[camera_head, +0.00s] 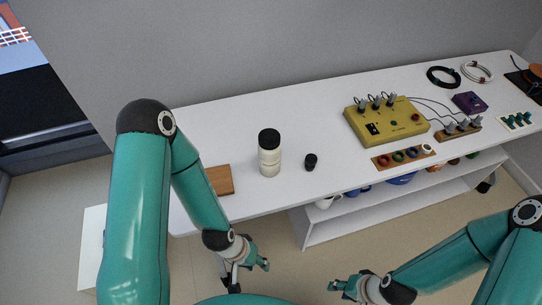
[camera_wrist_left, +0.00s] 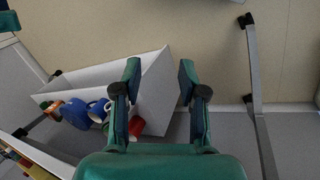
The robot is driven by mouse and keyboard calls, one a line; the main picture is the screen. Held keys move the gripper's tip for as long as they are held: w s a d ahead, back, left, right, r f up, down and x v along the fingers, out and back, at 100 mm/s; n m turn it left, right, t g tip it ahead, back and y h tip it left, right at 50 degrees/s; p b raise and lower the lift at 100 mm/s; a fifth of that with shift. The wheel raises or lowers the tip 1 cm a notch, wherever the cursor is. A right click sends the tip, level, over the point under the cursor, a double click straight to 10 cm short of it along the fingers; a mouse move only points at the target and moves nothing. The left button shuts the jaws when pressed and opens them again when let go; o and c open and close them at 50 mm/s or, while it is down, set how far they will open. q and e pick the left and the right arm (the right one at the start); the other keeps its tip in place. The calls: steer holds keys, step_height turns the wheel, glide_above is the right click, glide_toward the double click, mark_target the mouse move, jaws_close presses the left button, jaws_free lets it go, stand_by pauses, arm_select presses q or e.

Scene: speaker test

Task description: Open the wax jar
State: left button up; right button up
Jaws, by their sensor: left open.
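A cream-white jar with a black lid (camera_head: 269,158), which looks like the wax jar, stands upright on the white table (camera_head: 240,118). Its lid is on. My left gripper (camera_head: 249,277) is below and in front of the table's front edge, well apart from the jar. In the left wrist view its two fingers (camera_wrist_left: 160,70) are spread with nothing between them; the jar is not in that view. My right gripper (camera_head: 345,287) is low at the bottom, right of the left one and away from the table. Its finger gap is not clear.
A small black container (camera_head: 311,162) stands right of the jar. A brown wooden board (camera_head: 219,180) lies to its left. A yellow box with knobs (camera_head: 388,121) and a wooden strip with rings (camera_head: 404,156) are further right. Blue and red items sit on a lower shelf (camera_wrist_left: 155,95).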

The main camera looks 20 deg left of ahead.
arm_select(q)
steer(key=shift+o, duration=1.3)
steer(key=shift+w+r, duration=0.1)
steer(key=o, duration=0.7)
steer(key=w+r+t, duration=0.1)
steer(key=w+d+r+y+p, duration=0.1)
steer(key=w, duration=0.1)
steer(key=w+r+t, duration=0.1)
steer(key=shift+w+d+r+n+t+y+p, duration=0.15)
steer(key=shift+w+d+n+t+y+p, duration=0.15)
steer(key=shift+w+n+y+p, duration=0.1)
steer(key=n+t+y+p, duration=0.1)
steer(key=t+y+p, duration=0.3)
steer(key=t+y, duration=0.4)
glide_toward(271, 161)
steer(key=s+t+h, duration=0.1)
steer(key=s, duration=0.3)
steer(key=shift+n, duration=0.3)
steer(key=b+x, duration=0.2)
steer(key=x, duration=0.1)
steer(key=b+x, duration=0.2)
steer(key=x, duration=0.2)
steer(key=r+b+x, duration=0.1)
steer(key=b+x, duration=0.1)
steer(key=x, duration=0.1)
steer(key=shift+w+f, duration=0.15)
steer(key=shift+w, duration=0.4)
steer(key=shift+p+x, duration=0.7)
steer(key=shift+x, duration=2.3)
